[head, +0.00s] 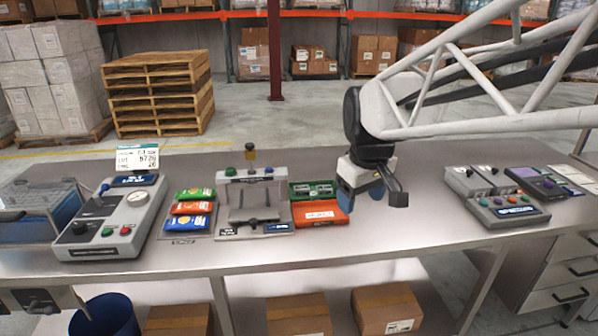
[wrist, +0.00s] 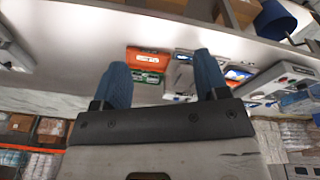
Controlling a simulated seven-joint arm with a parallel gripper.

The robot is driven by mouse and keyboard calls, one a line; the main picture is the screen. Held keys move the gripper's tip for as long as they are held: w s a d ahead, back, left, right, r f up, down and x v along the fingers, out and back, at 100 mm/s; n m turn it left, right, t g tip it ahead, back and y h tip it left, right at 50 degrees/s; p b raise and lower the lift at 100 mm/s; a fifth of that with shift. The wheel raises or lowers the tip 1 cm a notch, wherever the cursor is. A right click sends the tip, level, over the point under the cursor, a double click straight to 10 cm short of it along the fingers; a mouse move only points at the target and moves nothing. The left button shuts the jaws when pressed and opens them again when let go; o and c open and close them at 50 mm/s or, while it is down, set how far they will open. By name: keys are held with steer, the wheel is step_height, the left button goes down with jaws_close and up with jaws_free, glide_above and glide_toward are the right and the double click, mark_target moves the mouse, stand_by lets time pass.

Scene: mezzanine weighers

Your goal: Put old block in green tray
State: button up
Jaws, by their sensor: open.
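The green tray (head: 297,198) lies on the steel bench, directly behind an orange-red tray (head: 321,213) with a white label. Small grey and dark items sit in the green tray, too small to identify. Both trays also show in the wrist view, the green one (wrist: 146,77) and the orange one (wrist: 148,56). I cannot tell which item is the old block. My gripper (head: 362,197) hangs just right of the trays, above the bench. Its blue fingers (wrist: 162,68) are spread apart with nothing between them.
A grey clamp fixture (head: 255,200) stands immediately left of the trays. Further left are green, orange and blue packets (head: 193,208) and a weighing device with a dial (head: 112,218). A control box (head: 508,210) stands at right. The bench between my gripper and that box is clear.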

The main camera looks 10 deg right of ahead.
steer(key=s+f+m, duration=0.2)
steer(key=s, duration=0.6)
steer(key=s+f+m, duration=0.2)
steer(key=s+f, duration=0.1)
steer(key=s, duration=0.6)
steer(key=shift+a+f+m+t, duration=0.25)
steer(key=shift+a+m+t, duration=0.05)
steer(key=shift+a, duration=0.05)
